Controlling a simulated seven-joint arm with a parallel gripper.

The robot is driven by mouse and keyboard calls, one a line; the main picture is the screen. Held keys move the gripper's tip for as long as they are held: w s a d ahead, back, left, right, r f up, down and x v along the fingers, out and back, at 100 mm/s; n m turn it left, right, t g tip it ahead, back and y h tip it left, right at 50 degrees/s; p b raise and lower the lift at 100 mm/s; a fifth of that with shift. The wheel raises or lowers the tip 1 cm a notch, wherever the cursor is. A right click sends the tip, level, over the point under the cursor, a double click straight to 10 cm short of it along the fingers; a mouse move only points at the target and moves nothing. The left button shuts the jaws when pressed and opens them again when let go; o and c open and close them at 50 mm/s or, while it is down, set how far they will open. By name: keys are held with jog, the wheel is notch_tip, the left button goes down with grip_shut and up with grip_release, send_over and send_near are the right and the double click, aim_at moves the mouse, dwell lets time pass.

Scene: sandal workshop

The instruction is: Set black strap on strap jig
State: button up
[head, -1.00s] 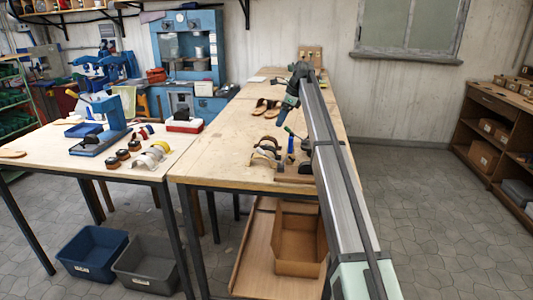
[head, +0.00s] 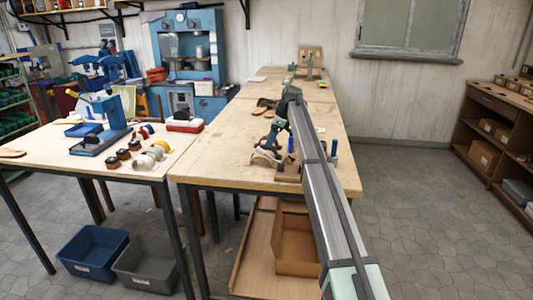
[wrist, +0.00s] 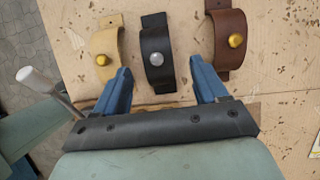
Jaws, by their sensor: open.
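The black strap (wrist: 157,46) is a curved band with a silver stud, standing on the bench between two other straps in the wrist view. My gripper (wrist: 159,70) is open, its two blue fingers pointing toward the black strap with one on each side of its near end. No strap is held. In the head view my gripper (head: 268,141) is low over the straps at the bench's near part, and the arm hides some of them. A wooden block with upright blue posts (head: 289,172), which looks like the strap jig, stands just right of the straps, partly behind my arm.
A tan strap (wrist: 105,50) stands left of the black one and a brown strap (wrist: 228,42) right, both with brass studs. Dark sandals (head: 265,106) lie farther back. The bench's left part (head: 225,140) is clear.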

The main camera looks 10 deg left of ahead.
jog(key=shift+x, duration=1.9)
jog(key=shift+s+a, duration=0.1)
jog(key=shift+s, duration=0.05)
jog(key=shift+c, duration=0.4)
jog(key=c, duration=1.1)
